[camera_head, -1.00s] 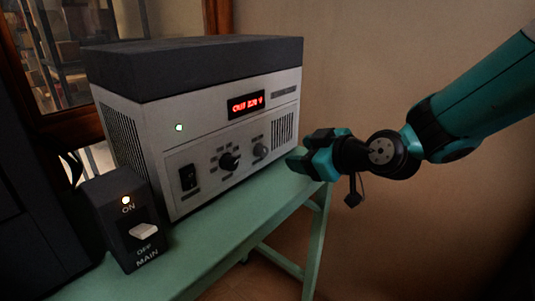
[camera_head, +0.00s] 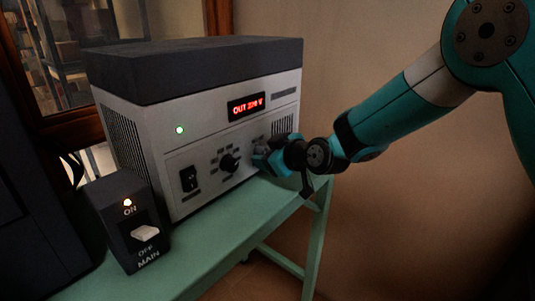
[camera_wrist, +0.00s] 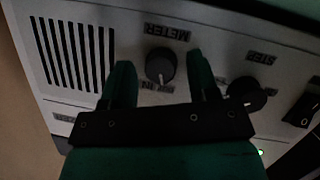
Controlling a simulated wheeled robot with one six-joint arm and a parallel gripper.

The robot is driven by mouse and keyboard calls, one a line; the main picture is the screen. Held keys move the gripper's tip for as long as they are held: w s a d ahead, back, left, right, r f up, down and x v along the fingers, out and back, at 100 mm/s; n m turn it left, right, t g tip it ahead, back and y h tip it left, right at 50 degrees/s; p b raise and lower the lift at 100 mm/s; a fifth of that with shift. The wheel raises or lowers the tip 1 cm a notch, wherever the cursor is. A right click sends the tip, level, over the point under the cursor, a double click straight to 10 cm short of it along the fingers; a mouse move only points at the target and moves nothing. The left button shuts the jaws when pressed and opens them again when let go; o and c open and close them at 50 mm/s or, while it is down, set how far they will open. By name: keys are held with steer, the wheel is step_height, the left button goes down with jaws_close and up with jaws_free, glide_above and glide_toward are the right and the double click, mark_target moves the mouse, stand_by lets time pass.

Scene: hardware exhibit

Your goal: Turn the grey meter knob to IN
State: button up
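The grey meter knob (camera_wrist: 160,65) is on the white front panel of the instrument box (camera_head: 150,125). In the wrist view it lies between the two fingers of my gripper (camera_wrist: 162,75), with a gap visible on each side, so the gripper is open around it. In the head view my gripper (camera_head: 262,158) is at the right part of the panel and largely hides this knob. The label METER is beside the knob, with a partly legible "IN" label on its opposite side. The red display (camera_head: 246,105) begins with OUT.
The black step knob (camera_wrist: 246,92) is close beside one finger. A black rocker switch (camera_head: 189,178) is farther left on the panel. A MAIN switch box (camera_head: 122,225) stands at the left on the green table (camera_head: 215,225). Free room lies right of the box.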

steer(key=c, duration=0.8)
steer(key=shift+w+d+m+g+y, duration=0.1)
steer(key=shift+m+g+y, duration=0.3)
steer(key=shift+m+g, duration=0.55)
steer(key=shift+w+m+g+y+b, duration=0.1)
steer(key=shift+m+g+y+b, duration=0.4)
steer(key=shift+m, duration=1.15)
steer(key=shift+y, duration=0.3)
steer(key=o, duration=0.9)
steer(key=shift+o, duration=0.2)
